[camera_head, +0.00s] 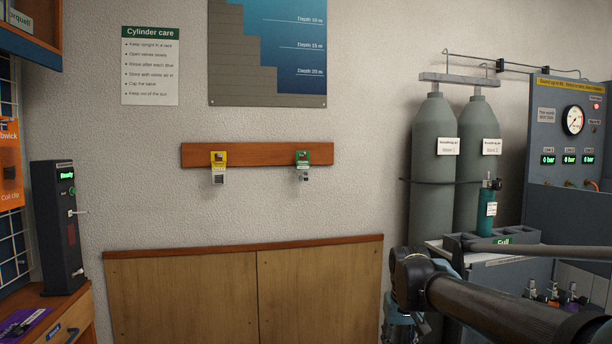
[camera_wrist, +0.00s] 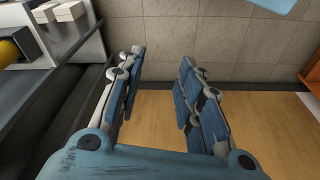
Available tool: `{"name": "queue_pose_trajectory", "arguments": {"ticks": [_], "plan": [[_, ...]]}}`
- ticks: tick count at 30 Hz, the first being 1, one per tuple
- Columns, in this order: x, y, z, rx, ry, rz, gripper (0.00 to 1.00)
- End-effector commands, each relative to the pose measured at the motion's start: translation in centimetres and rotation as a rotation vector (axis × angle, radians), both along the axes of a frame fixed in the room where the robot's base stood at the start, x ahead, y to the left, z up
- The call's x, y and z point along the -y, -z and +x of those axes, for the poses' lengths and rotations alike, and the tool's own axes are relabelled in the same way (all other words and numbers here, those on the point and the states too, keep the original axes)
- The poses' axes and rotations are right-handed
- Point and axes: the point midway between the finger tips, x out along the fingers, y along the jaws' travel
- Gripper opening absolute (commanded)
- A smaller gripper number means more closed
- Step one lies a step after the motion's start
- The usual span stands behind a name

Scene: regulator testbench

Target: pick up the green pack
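A small green-topped item (camera_head: 303,158) with a grey lower part hangs at the right of the wooden wall rail; it is the only thing that looks like the green pack, but it is too small to read. My gripper (camera_wrist: 162,85) is open and empty in the wrist view, its blue-padded fingers apart above a wooden floor. In the head view my gripper (camera_head: 403,328) is partly cut off at the bottom, low and to the right of the green item and well apart from it. The green item is not in the wrist view.
A similar yellow-topped item (camera_head: 218,162) hangs left on the rail (camera_head: 260,150). A wooden panel (camera_head: 190,295) stands below. Tall grey cylinders (camera_head: 433,160), a teal bottle (camera_head: 489,208) and a gauge panel (camera_head: 560,105) stand at right. A dark box (camera_head: 50,225) stands at left.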

Motion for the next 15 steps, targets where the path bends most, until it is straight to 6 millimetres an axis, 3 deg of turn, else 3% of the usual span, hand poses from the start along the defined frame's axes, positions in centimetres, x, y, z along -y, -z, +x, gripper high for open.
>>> {"name": "queue_pose_trajectory", "arguments": {"ticks": [1,5,7,11,15], "plan": [[0.0,0.0,0.0,0.000,0.000,0.000,0.42],[0.0,-1.6,0.3,0.037,-0.003,-0.007,0.72],[-0.1,-3.3,2.2,0.073,-0.004,-0.018,0.73],[-0.9,-8.5,7.9,0.193,-0.017,-0.043,0.73],[-3.1,-16.1,15.5,0.366,-0.043,-0.054,0.73]]}}
